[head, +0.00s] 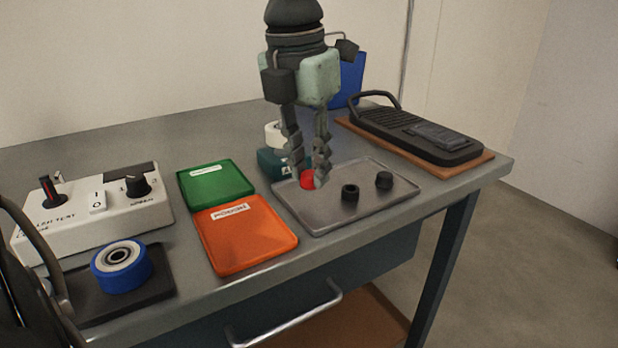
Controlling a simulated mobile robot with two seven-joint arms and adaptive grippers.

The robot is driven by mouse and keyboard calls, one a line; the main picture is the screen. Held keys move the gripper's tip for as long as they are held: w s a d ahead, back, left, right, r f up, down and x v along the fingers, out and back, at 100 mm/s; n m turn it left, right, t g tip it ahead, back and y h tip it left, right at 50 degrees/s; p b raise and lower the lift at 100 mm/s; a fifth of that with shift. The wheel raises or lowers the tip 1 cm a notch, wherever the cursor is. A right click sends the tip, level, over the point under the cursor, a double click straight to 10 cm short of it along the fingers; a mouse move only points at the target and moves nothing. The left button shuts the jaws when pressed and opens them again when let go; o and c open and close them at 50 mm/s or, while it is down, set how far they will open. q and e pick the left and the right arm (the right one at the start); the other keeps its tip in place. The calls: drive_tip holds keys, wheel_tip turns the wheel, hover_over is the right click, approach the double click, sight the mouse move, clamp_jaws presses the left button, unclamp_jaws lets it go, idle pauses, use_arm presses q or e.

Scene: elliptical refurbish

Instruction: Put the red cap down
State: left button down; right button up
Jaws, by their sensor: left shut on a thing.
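The red cap (307,180) is at the left part of the grey metal tray (333,214). My left gripper (308,179) points down from above with its fingers around the cap, shut on it. The cap is at or just above the tray surface; I cannot tell if it touches. Two black caps, one nearer (350,193) and one farther right (384,181), stand on the same tray. My right gripper is not in view.
Left of the tray lie an orange tray (246,238) and a green tray (215,183). A white test box (95,210) and a blue wheel (121,267) are farther left.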

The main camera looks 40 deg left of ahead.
use_arm(q)
wheel_tip(320, 180, down, 3)
drive_tip(key=shift+r, duration=0.15)
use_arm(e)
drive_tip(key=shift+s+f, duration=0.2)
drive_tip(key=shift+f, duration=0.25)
use_arm(q)
drive_tip(key=c, duration=1.3)
unclamp_jaws()
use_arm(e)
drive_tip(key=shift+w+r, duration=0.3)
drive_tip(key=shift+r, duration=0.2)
